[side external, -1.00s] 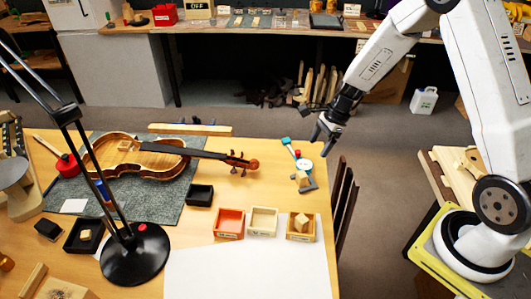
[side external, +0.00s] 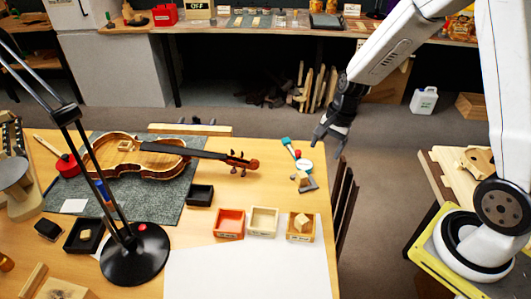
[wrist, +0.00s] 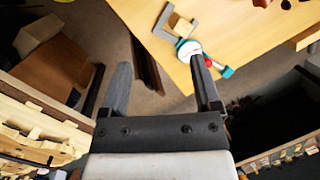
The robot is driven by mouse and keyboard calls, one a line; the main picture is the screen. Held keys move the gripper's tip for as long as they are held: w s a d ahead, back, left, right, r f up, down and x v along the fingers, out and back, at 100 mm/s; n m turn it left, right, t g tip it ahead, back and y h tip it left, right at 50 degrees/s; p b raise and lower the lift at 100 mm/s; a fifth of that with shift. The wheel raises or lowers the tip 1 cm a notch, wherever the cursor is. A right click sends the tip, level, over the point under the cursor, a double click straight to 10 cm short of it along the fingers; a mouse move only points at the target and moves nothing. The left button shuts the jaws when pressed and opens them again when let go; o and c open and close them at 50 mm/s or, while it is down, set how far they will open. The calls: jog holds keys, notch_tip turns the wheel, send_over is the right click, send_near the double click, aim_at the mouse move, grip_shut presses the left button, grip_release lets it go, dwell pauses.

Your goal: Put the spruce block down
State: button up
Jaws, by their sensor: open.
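My gripper (side external: 329,146) is open and empty, above the floor just beyond the right edge of the bench. Its two spread fingers also show in the wrist view (wrist: 162,66). A pale wooden block (side external: 302,221) sits in the rightmost of three small open trays at the front of the bench. Another small wooden block (side external: 302,178) is by a grey angled tool near the right edge; it also shows in the wrist view (wrist: 181,26). A third pale block (side external: 85,235) lies in a black tray at left. I cannot tell which is spruce.
A violin (side external: 140,158) lies on a dark mat (side external: 175,209). A black lamp (side external: 135,262) stands at front left. The orange tray (side external: 229,223) and cream tray (side external: 263,221) are beside the block's tray. White paper (side external: 245,272) covers the clear front.

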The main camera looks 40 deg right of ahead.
jog(key=s+a+r+n+h, duration=0.1)
jog(key=s+a+r+n, duration=0.1)
jog(key=s+n, duration=0.2)
jog(key=s+a+r+n+t+h, duration=0.1)
jog(key=s+n, duration=0.4)
jog(key=n, duration=0.5)
jog(key=shift+s+a+r, duration=0.2)
jog(key=shift+a+r, duration=0.65)
